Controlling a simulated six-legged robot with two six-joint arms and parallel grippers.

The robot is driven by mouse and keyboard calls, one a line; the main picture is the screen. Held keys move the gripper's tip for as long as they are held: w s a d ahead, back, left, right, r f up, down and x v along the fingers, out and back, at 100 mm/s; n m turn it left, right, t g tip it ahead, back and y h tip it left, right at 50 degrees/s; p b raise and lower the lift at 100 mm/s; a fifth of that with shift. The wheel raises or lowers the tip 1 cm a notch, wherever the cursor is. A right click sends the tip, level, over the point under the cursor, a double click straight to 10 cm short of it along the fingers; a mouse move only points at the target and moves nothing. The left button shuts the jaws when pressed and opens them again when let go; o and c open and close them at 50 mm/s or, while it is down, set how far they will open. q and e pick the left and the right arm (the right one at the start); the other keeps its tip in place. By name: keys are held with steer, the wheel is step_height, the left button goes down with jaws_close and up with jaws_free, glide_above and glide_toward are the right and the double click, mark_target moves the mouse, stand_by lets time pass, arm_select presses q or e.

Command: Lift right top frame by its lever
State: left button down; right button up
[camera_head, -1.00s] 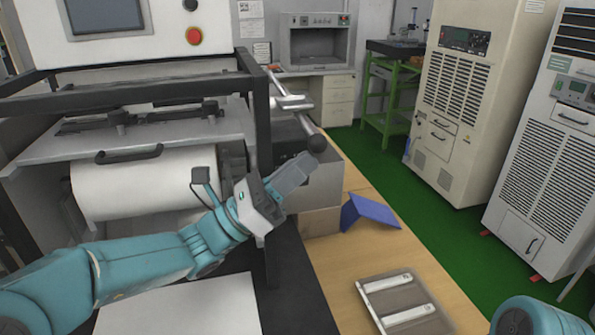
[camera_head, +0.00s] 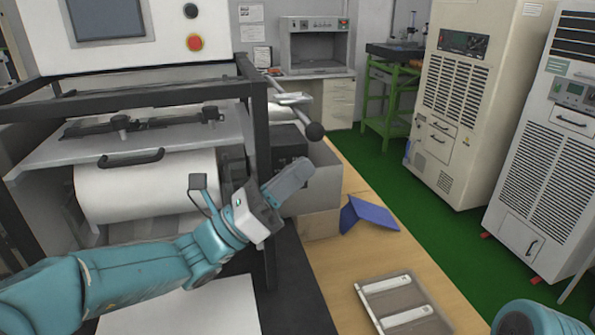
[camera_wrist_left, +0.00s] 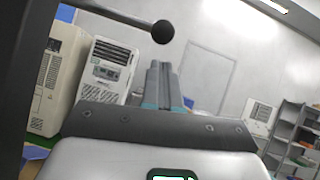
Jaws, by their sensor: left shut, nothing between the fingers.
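The lever (camera_head: 297,107) is a metal rod with a black ball knob (camera_head: 315,131), slanting down to the right from the machine's black frame (camera_head: 258,118). My left gripper (camera_head: 303,166) is shut and empty, just below and slightly left of the knob, with a small gap between them in the head view. In the left wrist view, the knob (camera_wrist_left: 162,32) appears just above the closed fingertips (camera_wrist_left: 160,68), and the rod (camera_wrist_left: 112,14) runs off to the upper left. My right gripper is not in view; only my right arm shows at the lower right.
A grey box (camera_head: 318,180) stands behind my left gripper. A blue folded piece (camera_head: 368,215) and a tray with white strips (camera_head: 402,306) lie on the wooden tabletop (camera_head: 335,262). The machine's black handle (camera_head: 131,158) and white roller (camera_head: 145,188) are at the left.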

arm_select(q)
steer(key=f+b+v, duration=0.1)
steer(key=v, duration=1)
steer(key=shift+w+d+b, duration=0.2)
steer(key=shift+w+b, duration=0.15)
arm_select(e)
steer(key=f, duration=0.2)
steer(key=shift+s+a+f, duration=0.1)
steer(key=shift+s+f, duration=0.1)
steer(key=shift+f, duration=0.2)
arm_select(q)
steer(key=shift+s+a+r, duration=0.1)
